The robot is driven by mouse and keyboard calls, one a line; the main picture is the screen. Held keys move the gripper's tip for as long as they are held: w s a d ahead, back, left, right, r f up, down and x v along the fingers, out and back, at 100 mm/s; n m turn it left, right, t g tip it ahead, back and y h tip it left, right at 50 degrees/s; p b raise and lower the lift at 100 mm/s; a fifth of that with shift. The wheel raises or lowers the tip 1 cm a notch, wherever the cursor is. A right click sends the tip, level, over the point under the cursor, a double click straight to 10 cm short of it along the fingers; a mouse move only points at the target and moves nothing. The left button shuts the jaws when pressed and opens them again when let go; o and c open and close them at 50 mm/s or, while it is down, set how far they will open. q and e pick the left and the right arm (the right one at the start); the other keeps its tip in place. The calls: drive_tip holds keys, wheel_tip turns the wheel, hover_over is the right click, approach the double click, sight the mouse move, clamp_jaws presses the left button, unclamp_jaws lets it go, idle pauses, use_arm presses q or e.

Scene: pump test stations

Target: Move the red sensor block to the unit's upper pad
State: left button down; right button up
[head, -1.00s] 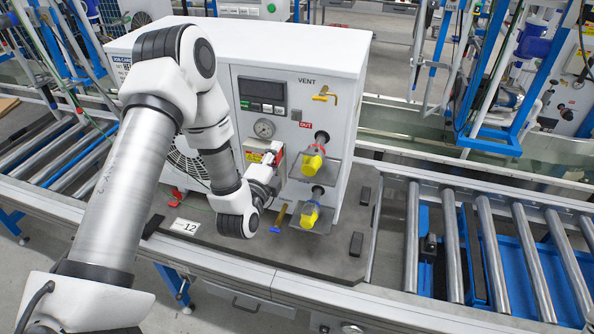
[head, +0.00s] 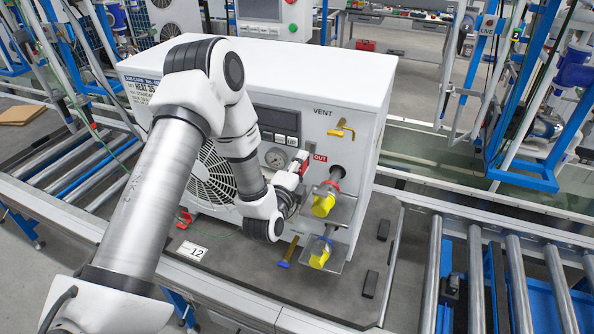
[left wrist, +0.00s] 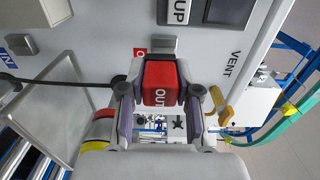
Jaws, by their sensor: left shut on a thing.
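My left gripper (left wrist: 163,110) is shut on the red sensor block (left wrist: 160,82), which has OUT printed on it. The block sits between the two fingers, in front of the unit's panel. The upper pad (left wrist: 165,44), a grey plate beside the red OUT label (head: 319,157), shows just beyond the block and is partly covered. I cannot tell whether block and pad touch. The lower grey pad (left wrist: 21,44) is bare beside the blue IN label. In the head view my left gripper (head: 300,172) is at the white unit's (head: 345,105) front. My right gripper is not in view.
Yellow-capped ports (head: 324,204) with metal plates stick out just right of and below my gripper. A yellow vent valve (head: 342,129) is above them. Rollers (head: 520,285) run to the right.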

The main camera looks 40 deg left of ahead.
use_arm(q)
drive_tip(key=shift+w+a+r, duration=0.15)
drive_tip(key=shift+w+r, duration=0.2)
drive_tip(key=shift+w, duration=0.05)
drive_tip(key=shift+w+a, duration=0.1)
drive_tip(key=shift+w, duration=0.2)
drive_tip(key=shift+x, duration=0.8)
drive_tip(key=shift+s, duration=0.25)
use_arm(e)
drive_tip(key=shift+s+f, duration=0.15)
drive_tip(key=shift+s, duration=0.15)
use_arm(q)
drive_tip(key=shift+w+f, duration=0.15)
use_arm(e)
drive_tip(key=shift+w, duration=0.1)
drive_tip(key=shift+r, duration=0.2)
use_arm(q)
drive_tip(key=shift+w, duration=0.45)
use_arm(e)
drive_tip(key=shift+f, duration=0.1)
use_arm(q)
drive_tip(key=c, duration=0.7)
unclamp_jaws()
drive_tip(key=shift+c, duration=0.2)
